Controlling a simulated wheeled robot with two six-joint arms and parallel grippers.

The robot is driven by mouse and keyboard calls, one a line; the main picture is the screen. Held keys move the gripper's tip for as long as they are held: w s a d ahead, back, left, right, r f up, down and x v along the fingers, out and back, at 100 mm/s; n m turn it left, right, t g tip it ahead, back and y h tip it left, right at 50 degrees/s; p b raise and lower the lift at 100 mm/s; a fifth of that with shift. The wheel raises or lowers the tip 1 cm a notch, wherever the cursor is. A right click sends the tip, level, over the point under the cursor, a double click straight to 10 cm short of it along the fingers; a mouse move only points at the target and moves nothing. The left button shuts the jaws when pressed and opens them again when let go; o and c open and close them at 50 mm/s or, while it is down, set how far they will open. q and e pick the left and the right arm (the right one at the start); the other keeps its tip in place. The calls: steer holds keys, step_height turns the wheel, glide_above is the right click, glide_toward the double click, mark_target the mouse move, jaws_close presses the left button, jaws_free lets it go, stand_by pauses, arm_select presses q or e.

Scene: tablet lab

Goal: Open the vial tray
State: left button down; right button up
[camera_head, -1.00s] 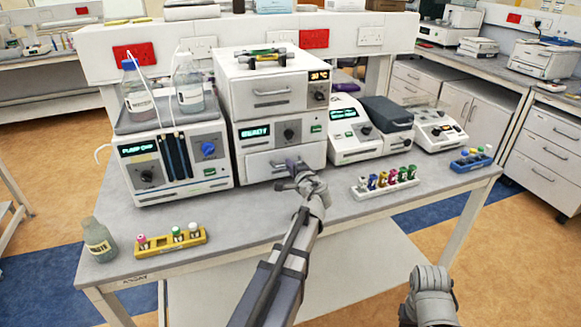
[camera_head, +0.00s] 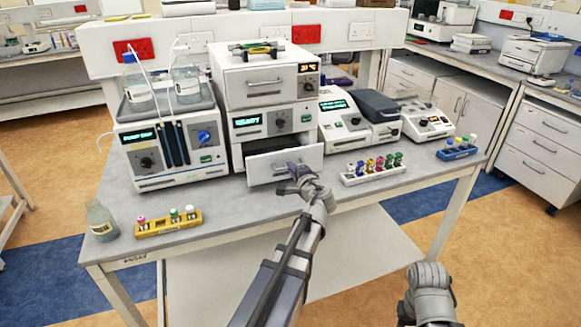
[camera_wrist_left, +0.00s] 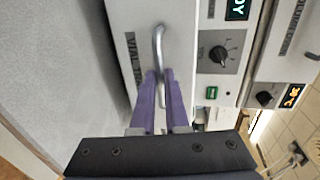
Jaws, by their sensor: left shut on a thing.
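The vial tray (camera_head: 260,168) is the white bottom drawer of the middle instrument stack. It stands partly pulled out, with a dark gap above its front panel. My left gripper (camera_head: 298,172) is in front of it, hiding part of the front. In the left wrist view, my left gripper's purple fingers (camera_wrist_left: 158,78) are shut on the tray's metal handle (camera_wrist_left: 158,45). The tray front (camera_wrist_left: 135,20) carries a partly hidden label starting with "VIAL". Part of my right arm shows at the lower right of the head view; its gripper is out of sight.
A pump unit with two bottles (camera_head: 170,150) stands left of the stack. A yellow vial rack (camera_head: 168,224) and a waste bottle (camera_head: 101,220) sit at the front left. A white rack of coloured vials (camera_head: 373,173) is close right of my left gripper. Bare bench lies between.

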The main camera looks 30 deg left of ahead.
arm_select(q)
steer(key=shift+s+d, duration=0.45)
steer(key=shift+d, duration=0.05)
steer(key=c, duration=0.9)
jaws_free()
steer(key=shift+c, duration=0.2)
steer(key=p+v, duration=0.1)
steer(key=v, duration=0.6)
steer(key=shift+s+d+p, duration=0.25)
steer(key=shift+s+p, duration=0.05)
steer(key=shift+r, duration=0.1)
steer(key=s+d+f+n+g+h+p, duration=0.1)
steer(key=s+d+f+g+h, duration=0.2)
steer(key=s+d, duration=0.3)
steer(key=s+d+f+n+g+h+p, duration=0.1)
steer(key=s+d+f+g+h, duration=0.2)
steer(key=d, duration=0.9)
steer(key=s+d+f+n+g+h+p, duration=0.2)
steer(key=s+d+f+g+h, duration=0.2)
steer(key=s+d+f, duration=0.3)
steer(key=s+d, duration=0.2)
steer(key=s, duration=0.1)
steer(key=shift+s+d+f+h, duration=0.15)
steer(key=shift+s+d+h, duration=0.2)
steer(key=shift+s+h, duration=0.05)
